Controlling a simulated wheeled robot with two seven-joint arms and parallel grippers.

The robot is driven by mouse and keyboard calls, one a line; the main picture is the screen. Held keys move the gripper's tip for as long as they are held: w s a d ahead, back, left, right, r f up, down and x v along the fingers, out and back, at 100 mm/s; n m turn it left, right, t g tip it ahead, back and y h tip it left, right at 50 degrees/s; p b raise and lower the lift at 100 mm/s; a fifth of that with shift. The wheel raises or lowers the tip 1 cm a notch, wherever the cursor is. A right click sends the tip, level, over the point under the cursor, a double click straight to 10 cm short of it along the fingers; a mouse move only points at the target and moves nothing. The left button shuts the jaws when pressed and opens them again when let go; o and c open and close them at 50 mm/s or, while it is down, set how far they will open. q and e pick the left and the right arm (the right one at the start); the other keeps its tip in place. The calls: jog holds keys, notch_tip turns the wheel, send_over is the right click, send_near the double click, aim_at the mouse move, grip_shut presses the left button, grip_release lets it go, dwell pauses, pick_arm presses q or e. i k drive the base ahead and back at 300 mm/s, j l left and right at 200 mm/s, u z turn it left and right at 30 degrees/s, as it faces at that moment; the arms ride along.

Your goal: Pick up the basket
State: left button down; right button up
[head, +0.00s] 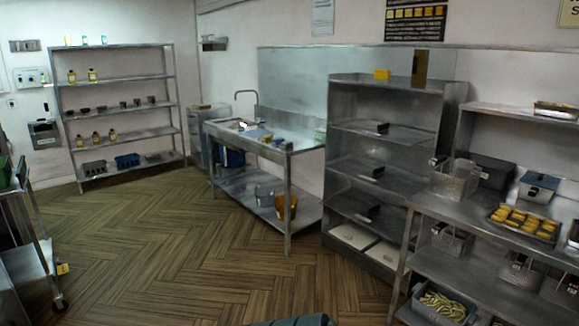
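Several things here look like baskets, and I cannot tell which one the task means. Wire fry baskets stand on the lower shelf of the right-hand steel counter: one at its left (452,238) and another further right (519,268). A see-through, box-shaped container, perhaps a wire basket (454,181), stands on the counter top. A grey bin (441,306) holding green, bean-like or fry-like pieces sits low at the right. Neither of my grippers is in view.
The steel counter (430,207) at right also bears a tray of yellow pieces (523,222). A tall steel shelf unit (340,150) and a sink table (290,147) line the back wall. A trolley (30,240) stands at left. The wood floor (170,250) between is clear.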

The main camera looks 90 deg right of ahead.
aim_at(452, 179)
jog(key=z, duration=3.85)
jog(key=i+l, duration=0.15)
jog(key=i, duration=0.7)
jog(key=i+l, duration=0.1)
jog(key=i, duration=0.8)
jog(key=i+l, duration=0.15)
jog(key=i, duration=0.7)
